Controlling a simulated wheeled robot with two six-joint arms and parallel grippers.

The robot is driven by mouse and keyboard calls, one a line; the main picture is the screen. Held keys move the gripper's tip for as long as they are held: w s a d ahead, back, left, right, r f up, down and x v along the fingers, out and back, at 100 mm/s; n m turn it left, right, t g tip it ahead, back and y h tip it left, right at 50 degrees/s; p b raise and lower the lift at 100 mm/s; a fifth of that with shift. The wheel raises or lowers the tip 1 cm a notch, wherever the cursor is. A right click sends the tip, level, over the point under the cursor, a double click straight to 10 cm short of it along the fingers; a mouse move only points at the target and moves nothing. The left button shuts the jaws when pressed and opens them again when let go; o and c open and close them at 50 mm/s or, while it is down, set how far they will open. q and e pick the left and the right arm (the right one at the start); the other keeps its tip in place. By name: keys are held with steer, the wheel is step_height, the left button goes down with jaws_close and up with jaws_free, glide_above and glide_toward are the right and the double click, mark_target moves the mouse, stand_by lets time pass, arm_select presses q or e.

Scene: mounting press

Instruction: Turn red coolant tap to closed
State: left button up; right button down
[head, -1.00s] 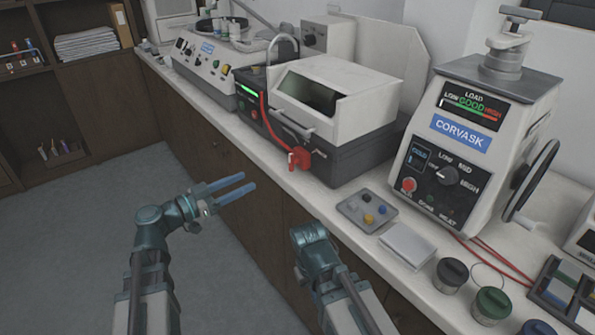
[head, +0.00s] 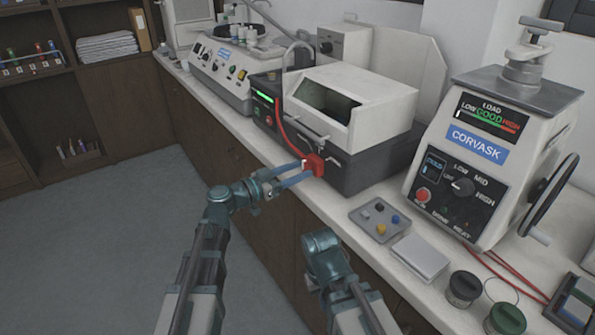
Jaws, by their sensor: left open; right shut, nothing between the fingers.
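The red coolant tap (head: 317,165) is on the front of the dark machine base, at the end of a red hose (head: 285,130). My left gripper (head: 302,170) is open, with its blue fingertips at the left side of the tap. The fingers partly cover the tap, so I cannot tell whether they touch it or how its handle is turned. My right gripper (head: 321,243) is low in the middle, in front of the bench and well below the tap. It is shut and empty; its fingers are hard to make out.
The machine's white hood (head: 375,100) is above the tap. A grey tray with coloured knobs (head: 368,228) and a white pad (head: 420,256) lie to the right on the bench. The CORVASK press (head: 480,150) stands further right. The floor at left is clear.

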arm_select(q)
steer(key=shift+d, duration=0.1)
steer(key=shift+c, duration=0.3)
jaws_close()
steer(key=shift+n, duration=0.3)
steer(key=shift+w+f+n, duration=0.1)
steer(key=shift+n, duration=1.9)
steer(key=shift+w+n, duration=0.1)
steer(key=shift+n, duration=1.9)
steer(key=shift+o, duration=0.3)
jaws_free()
